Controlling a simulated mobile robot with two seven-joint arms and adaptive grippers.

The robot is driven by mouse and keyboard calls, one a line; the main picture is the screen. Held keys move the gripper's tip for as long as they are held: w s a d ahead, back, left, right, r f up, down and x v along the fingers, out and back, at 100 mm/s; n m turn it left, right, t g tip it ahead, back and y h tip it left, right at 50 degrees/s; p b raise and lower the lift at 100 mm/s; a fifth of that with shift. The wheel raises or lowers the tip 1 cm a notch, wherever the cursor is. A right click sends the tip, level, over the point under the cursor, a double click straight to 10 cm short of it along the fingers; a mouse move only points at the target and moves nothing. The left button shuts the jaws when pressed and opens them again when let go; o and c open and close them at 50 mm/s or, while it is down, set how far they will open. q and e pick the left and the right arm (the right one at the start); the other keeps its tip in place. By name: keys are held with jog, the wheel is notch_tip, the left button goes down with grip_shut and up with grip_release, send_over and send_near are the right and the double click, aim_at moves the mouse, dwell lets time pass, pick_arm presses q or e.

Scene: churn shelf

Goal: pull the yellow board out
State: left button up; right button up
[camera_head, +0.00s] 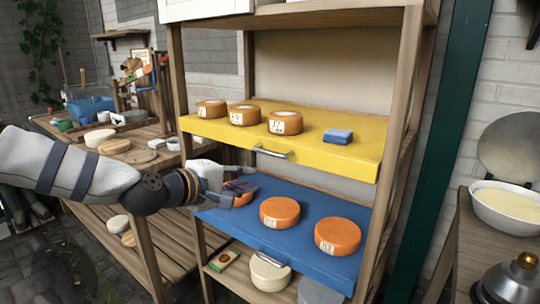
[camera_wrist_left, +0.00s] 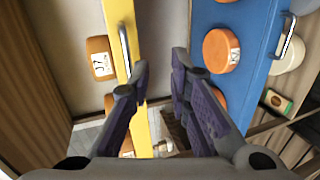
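The yellow board (camera_head: 338,158) lies in the upper level of a wooden shelf, with a grey metal handle (camera_head: 271,153) on its front edge. Orange cheese wheels and a small blue block (camera_head: 338,136) rest on it. My left gripper (camera_head: 243,190) is in front of the shelf, lower than the handle and to its left, near the blue board's left part. In the left wrist view the gripper (camera_wrist_left: 160,78) is open, with nothing gripped between its fingers. There the yellow board (camera_wrist_left: 119,12) and its handle (camera_wrist_left: 125,48) appear to the left of the fingers. My right gripper is not in view.
A blue board (camera_head: 292,244) with orange wheels (camera_head: 337,236) and its own handle (camera_head: 272,258) sits below the yellow one. Wooden posts (camera_head: 400,130) flank the boards. A cluttered table stands at left, and a bowl (camera_head: 508,206) stands at right.

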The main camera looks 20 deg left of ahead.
aim_at(268, 152)
pick_arm(q)
jog(key=shift+n+t, duration=0.4)
jog(key=shift+t, duration=0.1)
jog(key=w+b, duration=0.1)
jog(key=w, duration=0.3)
jog(key=w+d+r, duration=0.1)
jog(key=w, duration=0.3)
jog(key=w+d+b, duration=0.1)
jog(key=w, duration=0.3)
jog(key=shift+d+r+b, duration=0.2)
jog(key=shift+r+b, duration=0.15)
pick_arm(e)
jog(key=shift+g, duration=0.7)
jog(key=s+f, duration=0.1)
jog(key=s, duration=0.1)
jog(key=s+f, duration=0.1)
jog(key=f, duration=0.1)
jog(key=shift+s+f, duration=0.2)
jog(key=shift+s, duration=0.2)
pick_arm(q)
jog(key=shift+s, duration=0.1)
grip_shut()
